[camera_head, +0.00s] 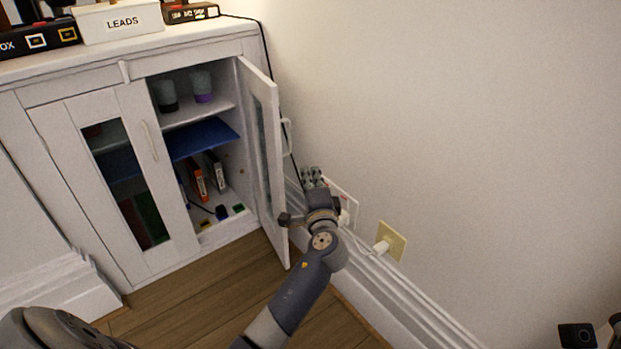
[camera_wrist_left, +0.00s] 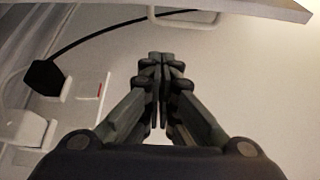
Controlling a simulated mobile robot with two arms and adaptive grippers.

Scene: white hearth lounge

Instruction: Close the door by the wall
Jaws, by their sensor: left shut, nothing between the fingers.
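The white cabinet's right door (camera_head: 262,150), with a glass pane and a handle (camera_head: 287,137) on its outer face, stands wide open beside the wall. The cabinet's left door (camera_head: 120,170) is closed. My left gripper (camera_head: 312,176) is shut and empty, in the gap between the open door's outer face and the wall. In the left wrist view, its fingers (camera_wrist_left: 160,62) are together, with the door's edge (camera_wrist_left: 240,8) and its handle (camera_wrist_left: 185,15) across the top. My right gripper is not clearly in view; only a dark part shows at the lower right corner.
The white wall (camera_head: 450,130) is close on the right, with a yellow outlet plate (camera_head: 391,241), plugs and cables low down. A black cable runs behind the door. Shelves inside hold cups (camera_head: 201,86), books and a blue folder (camera_head: 203,138). The wooden floor (camera_head: 200,295) in front is clear.

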